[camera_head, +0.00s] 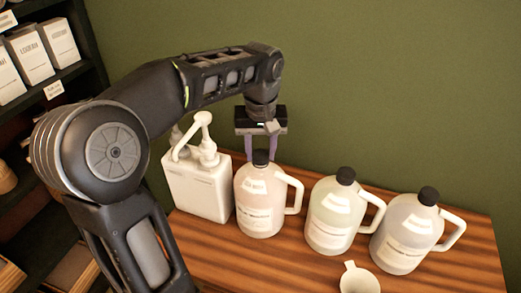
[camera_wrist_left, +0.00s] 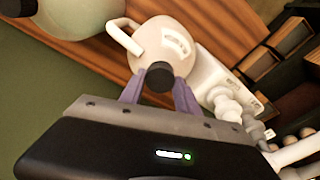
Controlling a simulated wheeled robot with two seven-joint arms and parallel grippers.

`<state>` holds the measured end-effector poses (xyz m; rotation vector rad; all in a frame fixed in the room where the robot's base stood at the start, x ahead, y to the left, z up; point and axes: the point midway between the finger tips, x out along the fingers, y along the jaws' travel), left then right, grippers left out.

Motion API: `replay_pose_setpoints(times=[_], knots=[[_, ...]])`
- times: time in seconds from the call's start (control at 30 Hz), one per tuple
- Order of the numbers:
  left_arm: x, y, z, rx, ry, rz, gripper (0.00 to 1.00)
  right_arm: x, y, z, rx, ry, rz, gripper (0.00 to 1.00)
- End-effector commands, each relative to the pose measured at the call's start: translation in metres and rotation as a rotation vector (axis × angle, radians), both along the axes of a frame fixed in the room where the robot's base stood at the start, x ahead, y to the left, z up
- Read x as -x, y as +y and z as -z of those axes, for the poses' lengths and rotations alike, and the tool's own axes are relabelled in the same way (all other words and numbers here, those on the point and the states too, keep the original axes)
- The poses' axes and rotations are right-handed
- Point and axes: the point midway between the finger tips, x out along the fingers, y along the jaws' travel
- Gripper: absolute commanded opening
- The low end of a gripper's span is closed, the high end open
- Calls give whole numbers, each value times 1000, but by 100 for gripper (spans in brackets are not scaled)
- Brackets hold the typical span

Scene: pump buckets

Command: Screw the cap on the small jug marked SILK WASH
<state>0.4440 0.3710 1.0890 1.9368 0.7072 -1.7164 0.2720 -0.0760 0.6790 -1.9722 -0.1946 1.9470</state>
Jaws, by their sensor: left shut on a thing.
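A pale pink jug (camera_head: 260,205) with a side handle stands on the wooden table, left of two similar jugs. Its label is too small to read for certain. My left gripper (camera_head: 261,151) points down over this jug, its two purple fingers shut on a black cap (camera_head: 260,159). In the left wrist view the cap (camera_wrist_left: 159,78) sits between the fingers (camera_wrist_left: 160,84), at the top of the jug (camera_wrist_left: 162,43). The cap appears to be on the neck; how tightly cannot be seen. My right gripper is not in view.
A pale green jug (camera_head: 331,216) and a greyish jug (camera_head: 406,236), both black-capped, stand to the right. A white canister with pump heads (camera_head: 197,186) is close on the left. A white funnel-like piece (camera_head: 359,281) lies at the front. The wooden table (camera_head: 461,268) has bare room at its right.

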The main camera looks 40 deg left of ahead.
Motion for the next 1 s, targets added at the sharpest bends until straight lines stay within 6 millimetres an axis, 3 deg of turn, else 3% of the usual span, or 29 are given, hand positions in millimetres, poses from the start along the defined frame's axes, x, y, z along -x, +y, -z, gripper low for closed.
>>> replay_pose_setpoints(times=[0.2,0.37,1.0], knots=[[0,0,0,0,0,0,1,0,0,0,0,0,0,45],[0,0,-1,1,-1,50,1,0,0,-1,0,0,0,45],[-1,-1,-2,2,-2,1033,1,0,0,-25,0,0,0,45]])
